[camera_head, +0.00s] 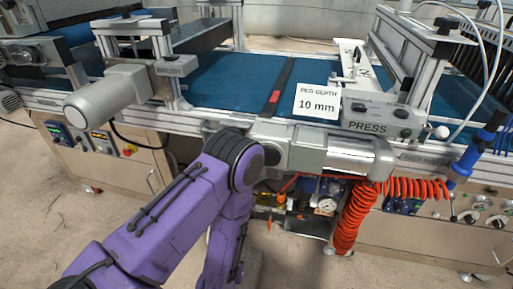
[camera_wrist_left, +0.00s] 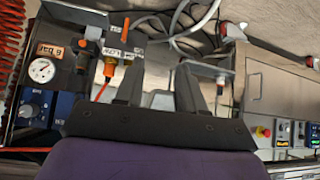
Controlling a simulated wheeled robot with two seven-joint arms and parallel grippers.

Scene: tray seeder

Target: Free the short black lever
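I cannot make out the short black lever for certain in either view. My left gripper (camera_wrist_left: 160,72) shows in the left wrist view as two dark fingers with a clear gap and nothing held between them. It points into the space under the machine, close to an orange-and-metal fitting (camera_wrist_left: 109,67) by the left finger. In the head view my purple left arm covers part of the machine's front, and its gripper is not visible there. My right gripper is in neither view.
A round gauge (camera_wrist_left: 41,70) and a blue knob box (camera_wrist_left: 35,105) stand at the left of the wrist view. Grey hoses (camera_wrist_left: 185,30) cross behind the fingers. Orange coiled hose (camera_head: 350,215) hangs under the machine. The blue belt (camera_head: 225,80) carries a "10 mm" sign (camera_head: 317,102).

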